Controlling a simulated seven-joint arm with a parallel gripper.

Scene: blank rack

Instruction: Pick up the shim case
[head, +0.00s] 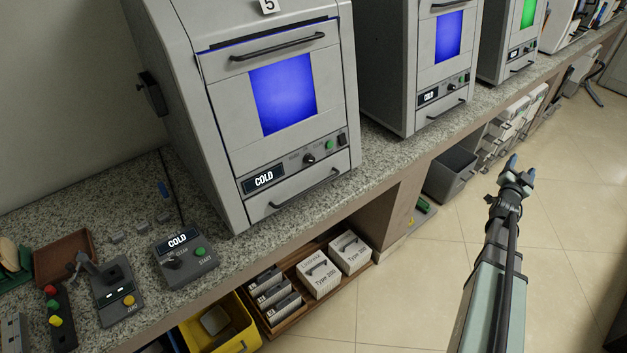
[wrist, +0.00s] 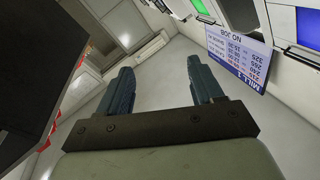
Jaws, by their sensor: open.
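My gripper (head: 522,167) is open and empty, held out over the floor at the right of the head view. Its two spread fingers also show in the wrist view (wrist: 160,64), with nothing between them. No thing can be surely told as the shim case. Handled white boxes (head: 318,274) marked "Type" and small grey labelled cases (head: 272,294) sit in a wooden tray (head: 297,326) under the counter. Their labels are mostly too small to read. My gripper is well apart from them, up and to the right.
A granite counter (head: 375,160) carries grey furnaces (head: 222,135) with blue or green windows, and a control box (head: 184,262) reading "COLD". A yellow bin (head: 240,343) stands left of the tray, a grey bin (head: 450,178) farther right.

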